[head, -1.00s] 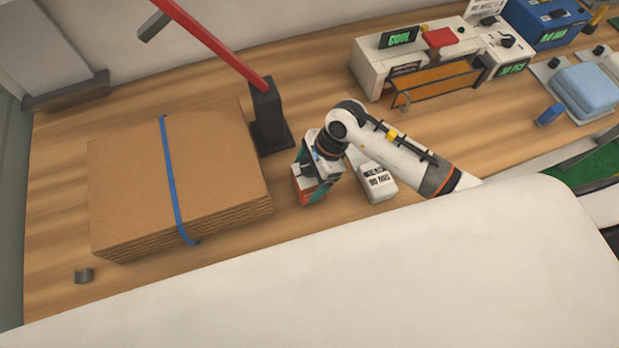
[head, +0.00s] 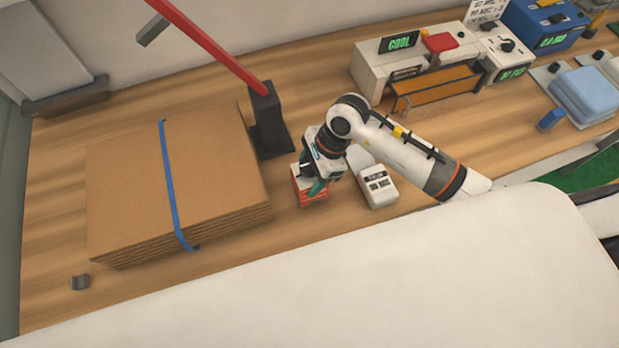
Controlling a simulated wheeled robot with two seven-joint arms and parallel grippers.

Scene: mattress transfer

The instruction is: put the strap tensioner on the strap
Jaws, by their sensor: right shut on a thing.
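The blue strap (head: 169,183) runs across the top of a stack of flat cardboard (head: 218,170) and down its front edge, with a loose end at the bottom. An orange-red block with a dark top (head: 308,194), which looks like the strap tensioner, is at the table right of the stack. My right gripper (head: 314,186) points down, shut on it, with teal fingers at its sides. The gripper and arm hide part of it. It is apart from the strap. I cannot tell whether it touches the table. My left gripper is out of view.
A white device with a label (head: 376,184) stands close right of the gripper. A dark post with a red lever (head: 268,120) stands behind. A white machine (head: 400,65) stands at the back right.

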